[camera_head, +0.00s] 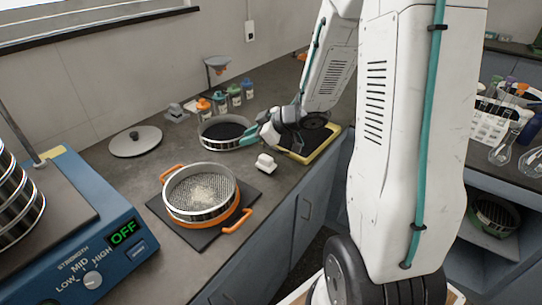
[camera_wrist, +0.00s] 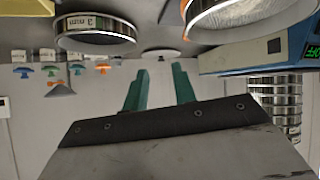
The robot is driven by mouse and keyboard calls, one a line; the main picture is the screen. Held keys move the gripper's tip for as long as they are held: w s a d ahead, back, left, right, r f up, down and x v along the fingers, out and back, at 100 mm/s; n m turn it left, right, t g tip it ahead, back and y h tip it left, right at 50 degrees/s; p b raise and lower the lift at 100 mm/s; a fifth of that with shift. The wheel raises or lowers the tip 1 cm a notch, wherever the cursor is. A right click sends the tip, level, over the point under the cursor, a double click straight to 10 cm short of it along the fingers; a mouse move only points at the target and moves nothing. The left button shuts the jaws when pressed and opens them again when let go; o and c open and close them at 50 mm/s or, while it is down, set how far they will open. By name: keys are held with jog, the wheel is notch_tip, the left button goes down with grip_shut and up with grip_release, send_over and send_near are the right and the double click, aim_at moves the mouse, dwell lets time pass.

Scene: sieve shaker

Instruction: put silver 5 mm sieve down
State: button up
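A silver sieve (camera_head: 203,193) with pale granules on its mesh sits in a pan with orange handles (camera_head: 235,222) on a black mat. I cannot read its label. In the wrist view, which is upside down, it is probably the sieve with pale contents (camera_wrist: 240,14) at the top edge. A second silver sieve (camera_head: 226,132) with dark mesh stands farther back; in the wrist view it (camera_wrist: 95,38) is marked "3 mm". My gripper (camera_head: 258,138) is just right of this second sieve. Its teal fingers (camera_wrist: 162,70) are apart with nothing between them.
A blue shaker (camera_head: 110,235) reading OFF stands left with stacked sieves (camera_head: 15,200). A grey lid (camera_head: 136,141), small bottles (camera_head: 220,101) and a funnel (camera_head: 217,65) are toward the wall. A small white object (camera_head: 266,163) and a yellow-edged pad (camera_head: 322,145) are near my gripper.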

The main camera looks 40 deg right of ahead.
notch_tip(320, 180, up, 7)
jog(key=d+m+t+h, duration=0.1)
jog(key=d+m+h, duration=0.15)
jog(key=h, duration=0.25)
jog(key=s+d+r+m+g+h, duration=0.1)
jog(key=s+r+m+g+h, duration=0.1)
jog(key=s+r+m+h, duration=0.45)
jog(key=s+a+g+y, duration=0.2)
jog(key=s+a, duration=0.4)
jog(key=s, duration=0.5)
jog(key=s+a+g+y, duration=0.3)
jog(key=s+a+g, duration=0.2)
jog(key=s, duration=0.7)
jog(key=shift+a+r+n, duration=0.3)
jog(key=shift+a, duration=0.45)
